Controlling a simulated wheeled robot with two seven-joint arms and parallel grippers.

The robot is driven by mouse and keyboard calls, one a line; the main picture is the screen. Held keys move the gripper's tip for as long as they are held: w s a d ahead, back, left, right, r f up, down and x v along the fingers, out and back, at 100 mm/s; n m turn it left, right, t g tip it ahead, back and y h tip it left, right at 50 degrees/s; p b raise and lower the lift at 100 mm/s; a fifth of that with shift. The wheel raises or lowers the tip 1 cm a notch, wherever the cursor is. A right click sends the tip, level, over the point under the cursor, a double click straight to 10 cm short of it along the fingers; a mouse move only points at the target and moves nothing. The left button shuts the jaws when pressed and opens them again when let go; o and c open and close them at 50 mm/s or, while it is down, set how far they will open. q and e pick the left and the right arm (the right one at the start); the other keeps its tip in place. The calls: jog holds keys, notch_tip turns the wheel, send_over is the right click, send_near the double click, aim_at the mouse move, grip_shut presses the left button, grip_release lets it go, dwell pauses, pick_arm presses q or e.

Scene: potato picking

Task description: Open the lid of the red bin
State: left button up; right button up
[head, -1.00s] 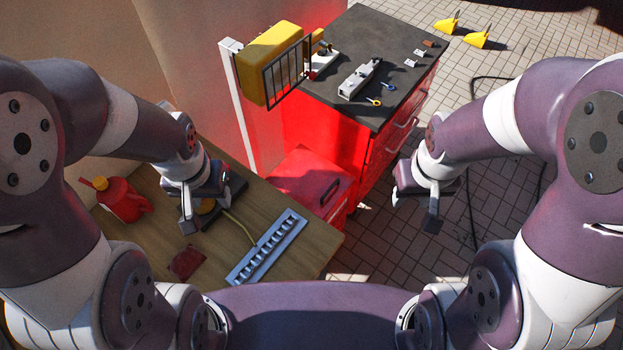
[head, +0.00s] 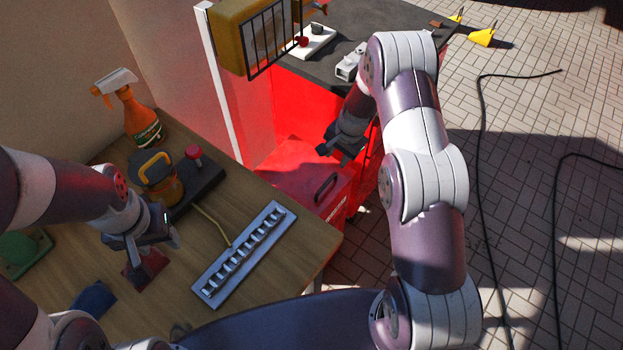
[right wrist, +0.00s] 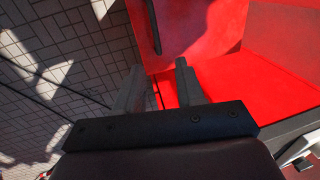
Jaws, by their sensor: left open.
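The red bin (head: 322,215) stands beside the wooden table, in front of the red cabinet. Its lid (head: 290,184) lies closed on top, with a dark bar handle (head: 325,187). In the right wrist view, the red lid (right wrist: 190,35) and part of the dark handle (right wrist: 153,24) show beyond the fingers. My right gripper (head: 339,148) is above and behind the lid, close to the cabinet front. Its two fingers (right wrist: 158,88) are apart and empty. My left gripper (head: 152,252) is open above a dark red item on the table.
The table holds a slotted metal strip (head: 243,250), a spray bottle (head: 141,122) and a yellow-handled object (head: 165,185). The red cabinet (head: 300,112) stands close behind the bin. Cables (head: 481,160) lie on the paved floor, which is otherwise largely clear at right.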

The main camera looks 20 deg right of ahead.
aim_at(329, 181)
jog(key=f, duration=0.4)
jog(key=a+f, duration=0.1)
jog(key=f, duration=0.3)
jog(key=w+f, duration=0.1)
jog(key=f, duration=0.3)
jog(key=shift+w+a+p, duration=0.1)
jog(key=shift+a+p, duration=0.05)
jog(key=shift+p, duration=0.2)
grip_shut()
dwell(0.6)
